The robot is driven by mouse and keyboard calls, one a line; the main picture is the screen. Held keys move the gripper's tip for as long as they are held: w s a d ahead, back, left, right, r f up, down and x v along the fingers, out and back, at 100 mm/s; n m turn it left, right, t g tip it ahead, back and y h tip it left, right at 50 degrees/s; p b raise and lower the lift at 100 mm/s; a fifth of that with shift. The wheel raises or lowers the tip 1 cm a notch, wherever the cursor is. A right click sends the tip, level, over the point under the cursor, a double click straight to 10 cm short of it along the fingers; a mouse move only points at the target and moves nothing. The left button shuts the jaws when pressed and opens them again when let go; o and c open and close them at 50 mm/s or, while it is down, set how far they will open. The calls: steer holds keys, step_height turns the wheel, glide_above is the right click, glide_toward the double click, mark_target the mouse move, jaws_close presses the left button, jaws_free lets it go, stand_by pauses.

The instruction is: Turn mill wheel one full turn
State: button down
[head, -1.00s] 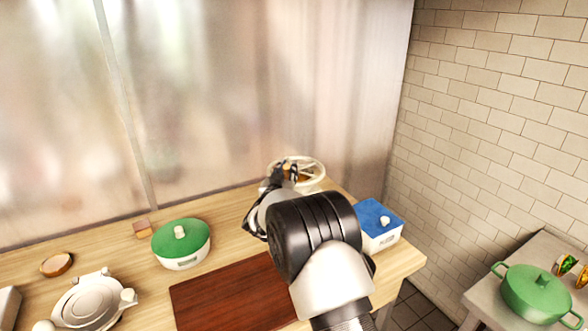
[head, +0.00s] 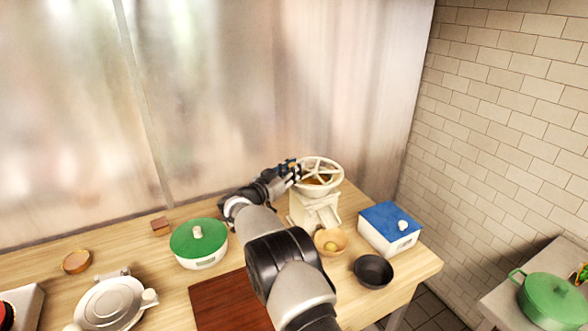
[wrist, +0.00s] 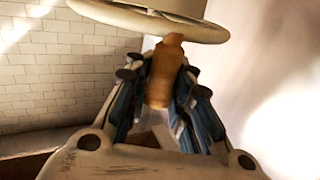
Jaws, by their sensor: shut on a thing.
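The mill (head: 314,209) is a cream body standing at the back right of the wooden counter. Its spoked cream wheel (head: 334,164) lies flat on top. My gripper (head: 294,171) is at the left side of the wheel's rim. In the wrist view my gripper (wrist: 160,85) is shut on an orange-brown handle (wrist: 162,75), which hangs below the wheel rim (wrist: 150,22). The head view hides most of the handle behind my fingers.
A wooden bowl (head: 330,241) with a yellow thing in it and a black bowl (head: 373,270) stand in front of the mill. A blue-lidded box (head: 389,226) is to the right. A green-lidded pot (head: 199,243) and a dark red board (head: 228,302) are to the left.

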steer(key=shift+a, duration=0.35)
steer(key=c, duration=1.9)
jaws_free()
steer(key=shift+o, duration=1.3)
steer(key=shift+a, duration=0.2)
steer(key=shift+o, duration=1.1)
steer(key=shift+d, duration=0.3)
steer(key=shift+s+a, duration=0.1)
steer(key=v, duration=1.1)
steer(key=shift+s+a, duration=0.25)
steer(key=shift+a, duration=0.05)
steer(key=shift+c, duration=0.2)
